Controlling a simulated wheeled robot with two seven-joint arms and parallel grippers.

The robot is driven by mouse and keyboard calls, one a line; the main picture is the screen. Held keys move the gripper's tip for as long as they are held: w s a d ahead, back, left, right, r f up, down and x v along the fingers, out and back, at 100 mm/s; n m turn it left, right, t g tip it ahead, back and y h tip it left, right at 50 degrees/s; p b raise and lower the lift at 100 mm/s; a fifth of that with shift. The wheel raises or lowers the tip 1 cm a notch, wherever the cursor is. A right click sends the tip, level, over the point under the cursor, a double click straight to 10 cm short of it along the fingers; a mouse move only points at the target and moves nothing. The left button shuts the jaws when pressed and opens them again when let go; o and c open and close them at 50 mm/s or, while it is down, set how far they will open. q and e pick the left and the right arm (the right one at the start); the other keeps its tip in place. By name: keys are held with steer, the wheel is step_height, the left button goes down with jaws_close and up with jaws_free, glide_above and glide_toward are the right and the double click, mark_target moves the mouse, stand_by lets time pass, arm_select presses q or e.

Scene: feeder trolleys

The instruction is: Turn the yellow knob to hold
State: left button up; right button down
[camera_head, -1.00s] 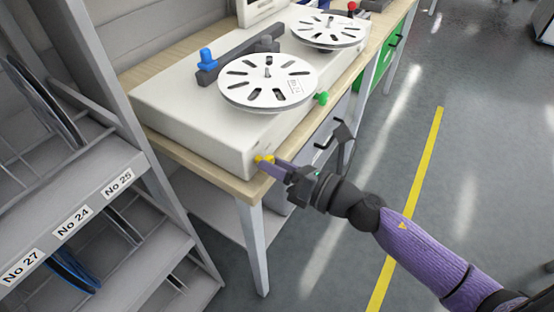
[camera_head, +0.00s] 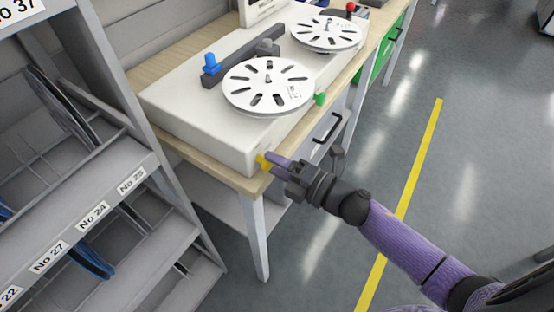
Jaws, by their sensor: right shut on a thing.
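The yellow knob (camera_head: 261,162) sticks out of the near end of the white machine (camera_head: 207,128), low on its front corner above the table edge. I cannot read any marking for hold, nor tell which way the knob points. My left gripper is not in view.
The machine stands on a wooden-topped table (camera_head: 230,178) and carries two white reels, a blue knob (camera_head: 211,63) and a green knob (camera_head: 320,99). A grey labelled rack (camera_head: 110,200) stands at the left. Open floor lies at the right.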

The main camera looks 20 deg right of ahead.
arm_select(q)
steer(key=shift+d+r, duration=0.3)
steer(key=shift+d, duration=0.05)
arm_select(e)
steer(key=shift+m, duration=0.5)
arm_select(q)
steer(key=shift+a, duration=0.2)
arm_select(e)
steer(key=shift+c, duration=1.2)
jaws_free()
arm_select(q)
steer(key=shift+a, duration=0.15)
arm_select(e)
steer(key=shift+s+d, duration=0.1)
arm_select(q)
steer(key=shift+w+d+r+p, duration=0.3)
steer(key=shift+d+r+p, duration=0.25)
steer(key=shift+p, duration=0.2)
arm_select(e)
steer(key=v, duration=0.9)
steer(key=shift+s+d, duration=0.2)
steer(key=shift+s, duration=0.05)
